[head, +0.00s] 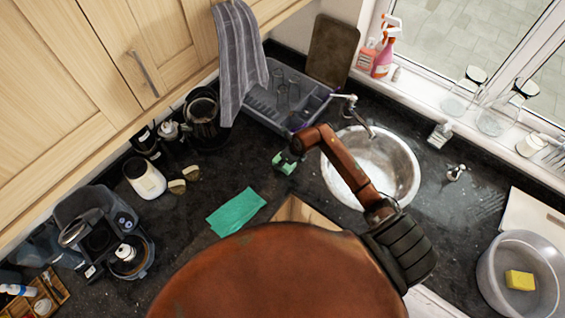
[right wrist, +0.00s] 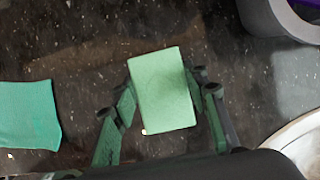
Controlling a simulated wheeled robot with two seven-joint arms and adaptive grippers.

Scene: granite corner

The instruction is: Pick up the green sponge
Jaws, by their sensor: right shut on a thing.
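The green sponge (head: 283,163) is a small pale green block on the dark counter side, between the dish rack and the sink. My right gripper (head: 292,156) reaches it from the right and is shut on it. In the right wrist view the sponge (right wrist: 164,90) sits upright between the two green fingers (right wrist: 163,98), one at each side. I cannot tell whether it touches the counter. My left gripper is not in view.
A flat green cloth (head: 236,211) lies on the counter left of the sponge. The metal sink (head: 405,170) is to the right, the grey dish rack (head: 316,97) behind. A round tub (head: 490,268) holds a yellow sponge (head: 520,281). Appliances crowd the left.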

